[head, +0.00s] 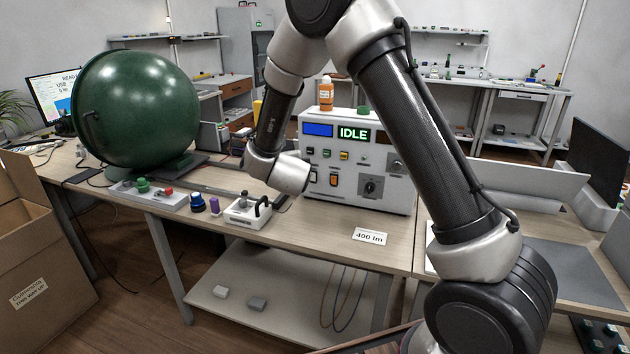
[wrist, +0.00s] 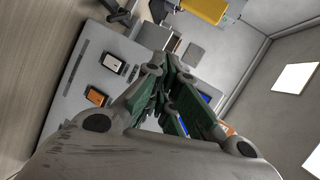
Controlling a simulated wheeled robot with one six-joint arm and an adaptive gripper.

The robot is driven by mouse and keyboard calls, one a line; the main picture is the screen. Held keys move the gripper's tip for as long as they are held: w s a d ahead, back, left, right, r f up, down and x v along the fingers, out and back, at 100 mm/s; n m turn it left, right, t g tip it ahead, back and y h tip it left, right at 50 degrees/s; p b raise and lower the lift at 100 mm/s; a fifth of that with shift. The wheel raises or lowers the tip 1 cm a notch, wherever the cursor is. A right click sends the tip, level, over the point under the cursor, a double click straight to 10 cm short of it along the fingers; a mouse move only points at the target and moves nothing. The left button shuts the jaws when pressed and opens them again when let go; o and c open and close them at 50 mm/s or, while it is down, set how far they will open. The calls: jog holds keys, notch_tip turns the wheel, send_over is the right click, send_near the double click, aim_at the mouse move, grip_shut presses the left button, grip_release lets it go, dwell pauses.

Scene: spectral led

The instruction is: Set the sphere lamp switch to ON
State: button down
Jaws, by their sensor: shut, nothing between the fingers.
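The control box (head: 370,185) stands on the bench and its green display (head: 353,134) reads IDLE. Two rocker switches, a left one (head: 316,176) and a right one (head: 334,181), sit low on its front. In the wrist view one rocker is pale (wrist: 114,62) and one is orange (wrist: 97,96). Their labels are too small to read, so I cannot tell which is the sphere lamp's. My gripper (wrist: 167,78) is shut and empty near the panel, apart from both rockers in the picture. My arm hides it in the head view. The large green sphere (head: 135,108) stands at left.
A control knob (head: 370,187) is right of the rockers. A small fixture with a black handle (head: 248,210), a purple piece (head: 214,205) and a 400 lm card (head: 370,236) lie in front. A cardboard box (head: 40,240) stands at left.

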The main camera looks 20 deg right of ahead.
aim_at(313, 177)
jog(key=s+f+m+h, duration=0.2)
jog(key=f, duration=0.1)
jog(key=s+f+m+t+h, duration=0.1)
jog(key=s+f+h, duration=0.1)
jog(key=f+h, duration=0.1)
jog(key=s+f+m+h, duration=0.2)
jog(key=s+f, duration=0.1)
jog(key=f, duration=0.2)
jog(key=shift+s+a+m+t+h, duration=0.1)
jog(key=shift+a+m+t+h, duration=0.2)
jog(key=shift+s, duration=0.35)
jog(key=x, duration=1.3)
jog(key=shift+w+d+r, duration=0.25)
jog(key=shift+d+r, duration=0.05)
